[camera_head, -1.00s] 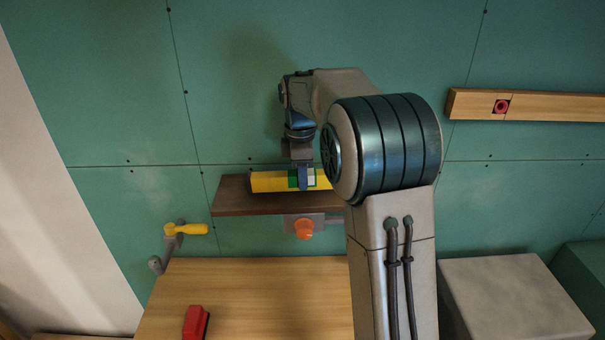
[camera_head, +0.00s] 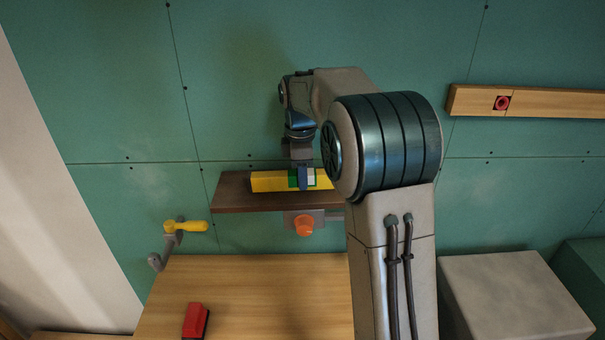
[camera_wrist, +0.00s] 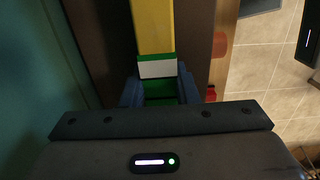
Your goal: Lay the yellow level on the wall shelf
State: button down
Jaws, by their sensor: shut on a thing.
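The yellow level (camera_head: 270,182) is a long yellow bar with a green and white middle. It lies along the dark brown wall shelf (camera_head: 232,197), within its visible outline; whether it touches the board I cannot tell. My gripper (camera_head: 303,178) points down from above and is shut on the level at its green section. In the wrist view the level (camera_wrist: 154,28) runs away from my gripper (camera_wrist: 159,92), with the brown shelf (camera_wrist: 103,40) beneath it. The level's right end is hidden behind my arm in the head view.
An orange knob (camera_head: 304,225) sits on a grey plate below the shelf. A yellow-handled crank (camera_head: 187,226) is on the wall at left. A wooden bench (camera_head: 260,290) below bears a red block (camera_head: 195,321). A wooden rail (camera_head: 550,102) is at right.

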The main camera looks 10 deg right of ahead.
jog(key=shift+f, duration=0.1)
jog(key=c, duration=1.1)
grip_release()
jog(key=shift+o, duration=0.2)
notch_tip(320, 180, up, 14)
jog(key=shift+a+b, duration=0.25)
jog(key=shift+b, duration=0.05)
jog(key=shift+f, duration=0.1)
jog(key=s+f+m+t+b, duration=0.1)
jog(key=s+f+m+t, duration=0.1)
jog(key=s+f+m, duration=0.6)
jog(key=s+f+m+t+b, duration=0.1)
jog(key=s+f+m, duration=0.6)
jog(key=s, duration=1.4)
notch_tip(320, 180, down, 2)
jog(key=shift+d+f+m+t+b, duration=0.2)
jog(key=shift+d+m+t+b, duration=0.1)
jog(key=shift+m+t, duration=0.1)
